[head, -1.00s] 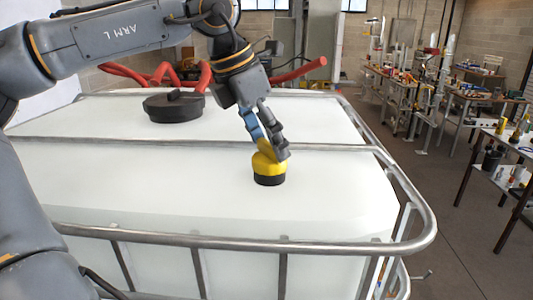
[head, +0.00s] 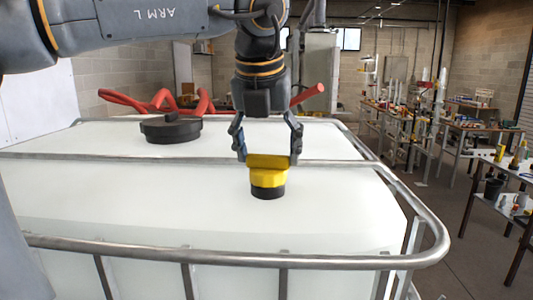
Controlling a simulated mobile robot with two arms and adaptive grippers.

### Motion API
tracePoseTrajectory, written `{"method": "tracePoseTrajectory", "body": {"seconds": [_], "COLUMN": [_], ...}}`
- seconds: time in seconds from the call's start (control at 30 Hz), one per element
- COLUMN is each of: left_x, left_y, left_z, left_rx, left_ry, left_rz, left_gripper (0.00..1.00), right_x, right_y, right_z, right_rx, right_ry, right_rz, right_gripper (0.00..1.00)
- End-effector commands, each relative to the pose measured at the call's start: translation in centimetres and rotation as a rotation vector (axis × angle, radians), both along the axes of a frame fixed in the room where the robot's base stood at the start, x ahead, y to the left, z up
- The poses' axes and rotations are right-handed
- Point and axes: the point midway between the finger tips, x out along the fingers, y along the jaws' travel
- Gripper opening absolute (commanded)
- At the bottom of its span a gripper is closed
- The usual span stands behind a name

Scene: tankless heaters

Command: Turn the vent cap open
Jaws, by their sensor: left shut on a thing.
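The vent cap (head: 268,178) is a yellow cap with a raised bar on top and a black base. It stands upright on the white top of the tank (head: 120,200). My left gripper (head: 268,161) comes down from above, with one finger at each end of the cap's yellow bar. It is shut on the bar. The bar now lies across the picture, facing me broadside. My right gripper is not in view.
A metal rail (head: 240,258) runs around the tank, and a bar crosses its top behind the cap. A black round lid (head: 171,131) and red hoses (head: 150,103) are at the back left. Cluttered work tables (head: 420,120) stand to the right.

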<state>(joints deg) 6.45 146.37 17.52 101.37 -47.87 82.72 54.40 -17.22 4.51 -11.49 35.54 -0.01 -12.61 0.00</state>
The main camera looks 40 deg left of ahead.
Motion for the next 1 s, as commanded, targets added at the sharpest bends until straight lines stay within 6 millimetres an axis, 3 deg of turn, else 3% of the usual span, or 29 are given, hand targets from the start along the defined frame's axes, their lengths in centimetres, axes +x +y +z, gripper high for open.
{"method": "tracePoseTrajectory", "body": {"seconds": [0.3,0.83,0.87,0.93,1.0], "left_x": [0.02,0.0,0.0,0.01,0.01], "left_y": [-0.12,-0.09,-0.09,-0.09,-0.09], "left_z": [-0.1,-0.1,-0.1,-0.08,-0.07], "left_rx": [-0.003,-0.003,-0.003,-0.003,-0.002], "left_ry": [0.003,0.003,0.003,0.003,0.002], "left_rz": [0.114,0.137,0.137,0.137,0.136], "left_gripper": [0.39,0.39,0.75,0.89,0.93], "right_x": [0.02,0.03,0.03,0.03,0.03], "right_y": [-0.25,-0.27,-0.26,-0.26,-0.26], "right_z": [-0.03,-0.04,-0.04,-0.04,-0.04], "right_rx": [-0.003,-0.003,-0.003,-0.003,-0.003], "right_ry": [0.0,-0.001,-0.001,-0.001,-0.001], "right_rz": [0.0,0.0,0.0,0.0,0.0], "right_gripper": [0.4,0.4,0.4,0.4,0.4]}}
